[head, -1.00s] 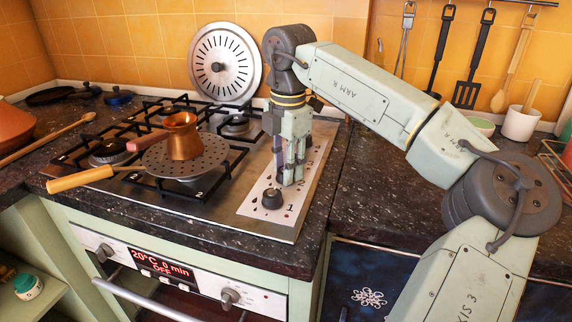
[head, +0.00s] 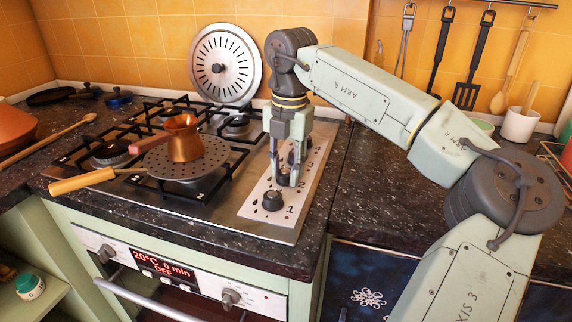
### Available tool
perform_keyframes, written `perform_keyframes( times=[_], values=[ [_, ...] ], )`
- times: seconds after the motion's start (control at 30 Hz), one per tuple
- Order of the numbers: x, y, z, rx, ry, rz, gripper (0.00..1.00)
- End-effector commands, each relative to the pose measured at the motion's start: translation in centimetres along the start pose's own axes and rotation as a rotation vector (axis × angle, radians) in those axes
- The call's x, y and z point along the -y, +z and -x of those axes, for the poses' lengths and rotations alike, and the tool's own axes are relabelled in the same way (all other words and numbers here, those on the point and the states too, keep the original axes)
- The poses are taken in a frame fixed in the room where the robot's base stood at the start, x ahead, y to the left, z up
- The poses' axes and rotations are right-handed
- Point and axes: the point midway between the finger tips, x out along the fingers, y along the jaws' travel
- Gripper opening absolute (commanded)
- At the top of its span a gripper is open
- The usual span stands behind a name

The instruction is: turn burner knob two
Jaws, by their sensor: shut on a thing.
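My gripper (head: 284,180) points straight down over the light control panel (head: 254,209) at the right side of the hob. Its two fingers are shut on knob two (head: 283,178), one on the left and one on the right. The fingers partly cover the knob, so its pointer angle cannot be told. Knob one (head: 273,201) stands free in front of it, beside the printed 1. More dark knobs lie behind the gripper, partly hidden.
A copper pot (head: 183,138) stands on a perforated disc (head: 196,165) on the burner grates. A wooden handle (head: 82,181) sticks out left. A round slotted metal lid (head: 225,62) leans on the tiles behind. The dark counter right of the hob (head: 372,202) is clear.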

Motion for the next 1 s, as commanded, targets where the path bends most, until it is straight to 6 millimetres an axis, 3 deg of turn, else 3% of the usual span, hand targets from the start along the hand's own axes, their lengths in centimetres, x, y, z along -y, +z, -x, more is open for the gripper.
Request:
perform_keyframes(
  times=[1.0],
  values=[
    [-0.14,0.16,0.17,-0.037,0.000,0.964,0.02]
  ],
)
